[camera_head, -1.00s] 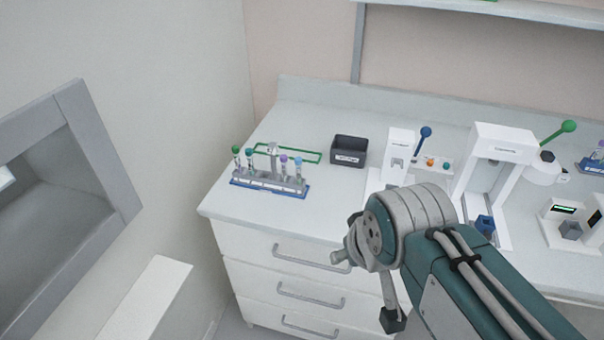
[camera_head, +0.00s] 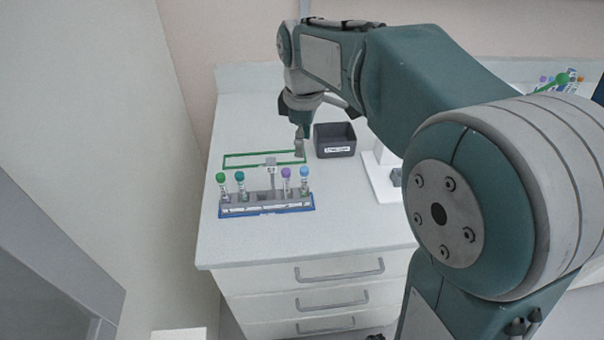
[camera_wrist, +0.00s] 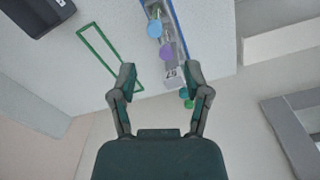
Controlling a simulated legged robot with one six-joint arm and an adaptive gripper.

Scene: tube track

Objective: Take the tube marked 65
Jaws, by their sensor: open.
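A grey tube rack with a blue base (camera_head: 266,208) stands near the left end of the bench. It holds tubes with a green cap (camera_head: 221,177), a teal cap (camera_head: 239,176), a purple cap (camera_head: 286,172) and a light blue cap (camera_head: 304,172). A small tag (camera_head: 270,161) rises from its middle, its number hard to read. I cannot read 65 on any tube. My gripper (camera_head: 299,145) is above the bench behind the rack. In the wrist view, my gripper (camera_wrist: 160,71) is open and empty, with the purple cap (camera_wrist: 166,50) beyond its fingers.
A green rectangular outline (camera_head: 240,160) lies flat on the bench behind the rack. A dark open box (camera_head: 335,140) stands right of it. White equipment (camera_head: 382,180) is farther right, partly hidden by my arm. A wall is on the left.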

